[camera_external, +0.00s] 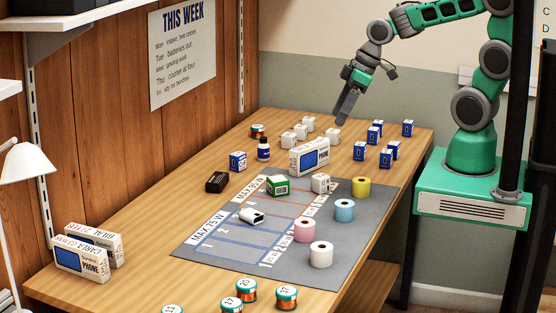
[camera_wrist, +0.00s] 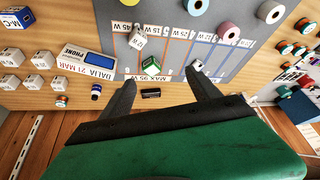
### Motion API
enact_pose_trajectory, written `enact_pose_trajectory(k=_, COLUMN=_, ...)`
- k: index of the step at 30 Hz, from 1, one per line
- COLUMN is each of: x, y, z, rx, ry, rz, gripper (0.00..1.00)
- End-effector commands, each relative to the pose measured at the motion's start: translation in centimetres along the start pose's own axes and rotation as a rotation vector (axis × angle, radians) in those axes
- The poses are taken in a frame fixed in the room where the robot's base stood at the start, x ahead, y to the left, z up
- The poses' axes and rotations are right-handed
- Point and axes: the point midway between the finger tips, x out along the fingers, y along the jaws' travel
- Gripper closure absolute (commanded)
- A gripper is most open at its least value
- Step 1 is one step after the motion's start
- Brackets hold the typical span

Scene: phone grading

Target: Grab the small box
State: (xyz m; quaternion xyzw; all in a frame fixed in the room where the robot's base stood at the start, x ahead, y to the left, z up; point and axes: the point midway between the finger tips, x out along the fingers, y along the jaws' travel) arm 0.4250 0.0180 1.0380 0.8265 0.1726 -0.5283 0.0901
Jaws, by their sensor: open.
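Several small boxes are in view, and I cannot tell which one the task means. A green and white box (camera_external: 277,186) lies on the grey mat (camera_external: 372,215); in the wrist view this green box (camera_wrist: 151,65) shows beyond the fingertips. A black box (camera_external: 217,182) lies beside the mat. Several small white boxes (camera_external: 301,131) and several small blue and white boxes (camera_external: 360,150) stand on the far part of the table. A white box (camera_external: 320,183) is on the mat. My gripper (camera_external: 344,118) is open and empty, raised above the table; its fingers (camera_wrist: 160,76) are spread in the wrist view.
A tall white phone box (camera_external: 309,156) stands behind the mat; two more phone boxes (camera_external: 80,260) stand at the near left. Colored rolls (camera_external: 344,210) line the mat's right edge. A blue bottle (camera_external: 263,150), copper spools (camera_external: 239,300) and a lamp (camera_external: 22,163) are nearby. The table's left middle is clear.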

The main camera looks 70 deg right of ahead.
Motion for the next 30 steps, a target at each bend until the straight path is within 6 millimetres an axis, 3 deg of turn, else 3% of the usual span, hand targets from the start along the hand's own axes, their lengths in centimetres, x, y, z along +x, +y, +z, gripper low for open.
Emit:
enact_pose_trajectory(k=1, x=6.8, y=1.2, z=1.2, rx=-0.069, ry=0.033, rz=-0.087, gripper=0.29)
enact_pose_trajectory(k=3, x=12.3, y=2.2, z=0.7, rx=-0.183, ry=0.162, rz=-0.202, gripper=0.29)
enact_pose_trajectory(k=6, x=17.6, y=4.0, z=0.4, rx=-0.269, ry=0.405, rz=-0.296, gripper=0.29)
enact_pose_trajectory(k=7, x=18.6, y=4.6, z=0.3, rx=-0.28, ry=0.476, rz=-0.304, gripper=0.29)
enact_pose_trajectory(k=9, x=19.8, y=6.0, z=0.3, rx=-0.291, ry=0.619, rz=-0.301, gripper=0.29)
enact_pose_trajectory(k=13, x=20.0, y=7.4, z=0.0, rx=-0.295, ry=0.755, rz=-0.276, gripper=0.29)
enact_pose_trajectory(k=30, x=24.9, y=4.7, z=-5.2, rx=-0.3, ry=0.766, rz=-0.274, gripper=0.29)
